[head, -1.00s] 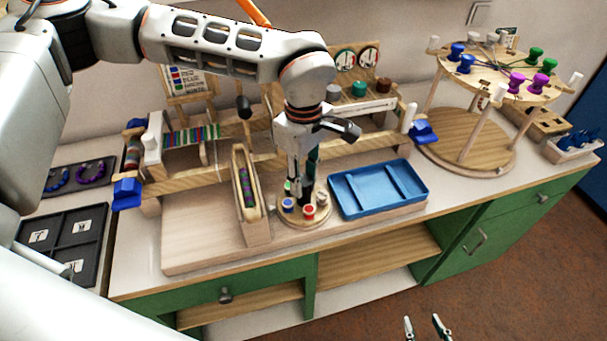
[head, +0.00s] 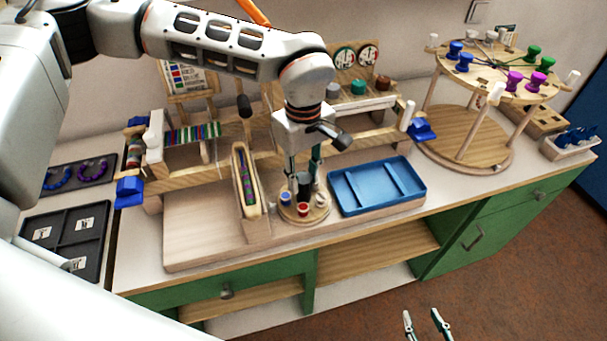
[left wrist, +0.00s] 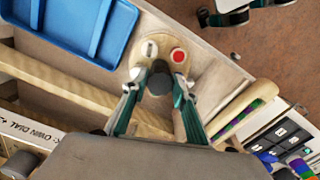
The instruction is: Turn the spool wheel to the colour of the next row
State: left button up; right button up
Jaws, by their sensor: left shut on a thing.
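The spool wheel is a small round wooden disc (head: 291,216) on the bench, left of the blue tray. Near its rim I see a blue spool (head: 286,197), a red spool (head: 303,209) at the front and a white spool (head: 320,200) at the right. My left gripper (head: 304,183) points down over the wheel and is shut on its dark centre knob (left wrist: 158,84). In the left wrist view the red spool (left wrist: 178,56) and white spool (left wrist: 149,48) show beyond the fingertips. The wheel's back side is hidden. My right gripper (head: 423,318) is open and empty, low in front of the bench.
A wooden trough (head: 246,190) with purple and green beads stands close left of the wheel. The blue tray (head: 376,187) is close right. Behind stand a wooden loom frame (head: 185,180) and a colour card (head: 187,77). A tiered stand (head: 470,140) with coloured spools is far right.

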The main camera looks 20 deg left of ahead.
pick_arm(q)
jog(key=o, duration=1.1)
jog(key=shift+r, duration=0.25)
notch_tip(320, 180, up, 12)
jog(key=shift+f, duration=0.2)
jog(key=shift+f, duration=0.1)
